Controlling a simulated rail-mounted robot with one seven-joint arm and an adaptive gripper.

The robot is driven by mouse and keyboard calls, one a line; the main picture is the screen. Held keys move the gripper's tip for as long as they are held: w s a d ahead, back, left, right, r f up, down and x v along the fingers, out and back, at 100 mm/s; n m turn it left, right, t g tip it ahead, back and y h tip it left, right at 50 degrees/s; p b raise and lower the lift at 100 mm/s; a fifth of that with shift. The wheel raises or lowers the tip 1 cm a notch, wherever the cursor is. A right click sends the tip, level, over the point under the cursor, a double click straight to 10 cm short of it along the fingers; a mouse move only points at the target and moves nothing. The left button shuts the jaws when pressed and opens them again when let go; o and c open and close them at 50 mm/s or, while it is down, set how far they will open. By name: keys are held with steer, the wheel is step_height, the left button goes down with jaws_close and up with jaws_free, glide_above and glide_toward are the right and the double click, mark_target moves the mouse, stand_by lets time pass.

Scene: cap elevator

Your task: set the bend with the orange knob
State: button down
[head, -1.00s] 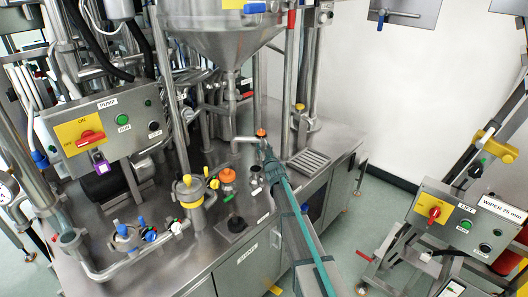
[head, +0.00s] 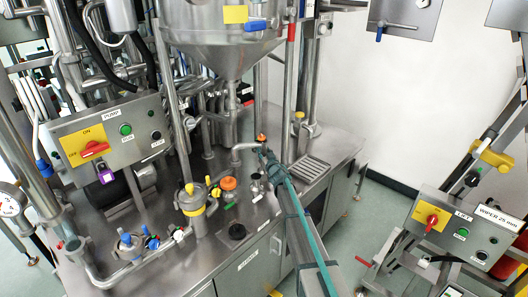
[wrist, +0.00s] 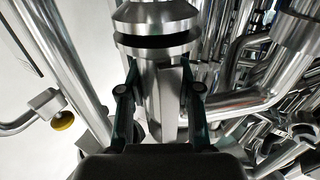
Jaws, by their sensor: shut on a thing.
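The bend (head: 245,147) is a curved steel pipe on the steel table, below and right of the hopper. A small orange knob (head: 261,137) sits at its right end. My gripper (head: 265,151) reaches in from the lower right, with its tip right beside and just below that knob. In the wrist view my gripper (wrist: 160,82) has its two dark green fingers on either side of a steel post, shut on it. The post appears to be part of the bend, below flanged steel rings. The orange knob does not show in the wrist view.
A larger orange cap (head: 228,183) and a yellow-collared pot (head: 191,201) stand to the left. The hopper (head: 225,45) hangs above, with upright pipes close by. A drain grate (head: 307,168) lies to the right. The pump box (head: 105,135) is at the left.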

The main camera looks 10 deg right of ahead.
steer(key=shift+w+y, duration=0.25)
steer(key=shift+y, duration=0.05)
stand_by(0.5)
steer(key=c, duration=0.8)
jaws_free()
steer(key=shift+o, duration=0.2)
steer(key=v, duration=1.2)
steer(key=shift+d, duration=0.1)
